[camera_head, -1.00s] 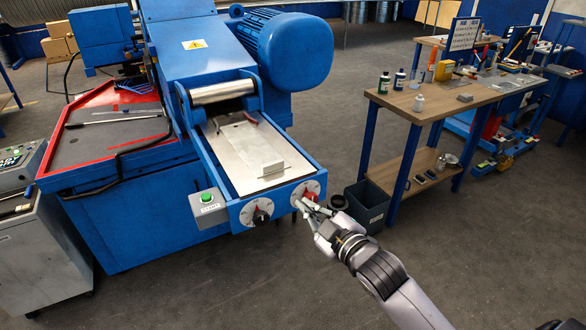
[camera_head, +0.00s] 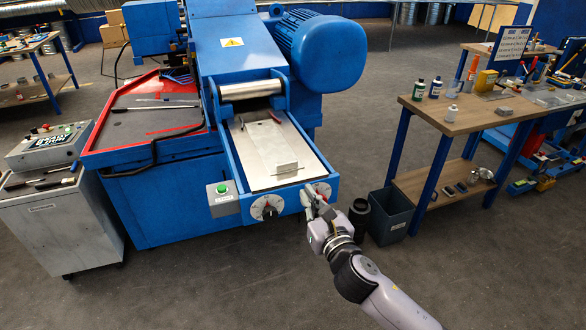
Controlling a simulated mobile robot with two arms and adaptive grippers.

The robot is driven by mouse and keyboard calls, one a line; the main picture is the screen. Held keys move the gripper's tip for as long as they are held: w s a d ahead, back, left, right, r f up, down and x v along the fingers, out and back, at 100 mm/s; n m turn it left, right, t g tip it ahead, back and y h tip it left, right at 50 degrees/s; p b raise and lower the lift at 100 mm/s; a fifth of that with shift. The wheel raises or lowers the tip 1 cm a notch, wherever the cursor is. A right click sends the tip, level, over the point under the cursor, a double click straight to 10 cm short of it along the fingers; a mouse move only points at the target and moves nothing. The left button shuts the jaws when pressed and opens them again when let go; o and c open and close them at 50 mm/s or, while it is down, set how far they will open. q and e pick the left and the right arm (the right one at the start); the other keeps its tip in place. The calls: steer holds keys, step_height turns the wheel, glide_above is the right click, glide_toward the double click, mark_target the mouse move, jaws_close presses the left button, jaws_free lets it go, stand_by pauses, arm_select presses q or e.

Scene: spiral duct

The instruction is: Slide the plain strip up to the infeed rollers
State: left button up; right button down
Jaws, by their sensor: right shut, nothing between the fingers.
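The plain strip (camera_head: 259,146) is a flat light-grey piece lying lengthwise on the pale infeed table (camera_head: 309,157) of the blue machine. A pale block (camera_head: 285,168) sits at its near end. The silver infeed roller (camera_head: 250,90) spans the far end of the table; the picture is too small to tell whether the strip's far end touches it. My left gripper is not in view.
A black-pointer dial (camera_head: 267,208) and a green button box (camera_head: 222,196) are on the machine's front left. A grey bin (camera_head: 390,216) stands on the floor right of my arm. A wooden workbench (camera_head: 455,119) with bottles is at right. The front floor is clear.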

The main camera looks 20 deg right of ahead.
mark_target(288, 164)
steer(key=w, duration=0.3)
steer(key=w+p, duration=0.1)
steer(key=w, duration=0.3)
steer(key=w+p, duration=0.1)
steer(key=w, duration=0.3)
steer(key=shift+a, duration=0.3)
steer(key=shift+w, duration=0.1)
steer(key=w, duration=0.3)
steer(key=shift+b, duration=0.35)
steer(key=shift+w, duration=0.35)
steer(key=shift+s, duration=0.1)
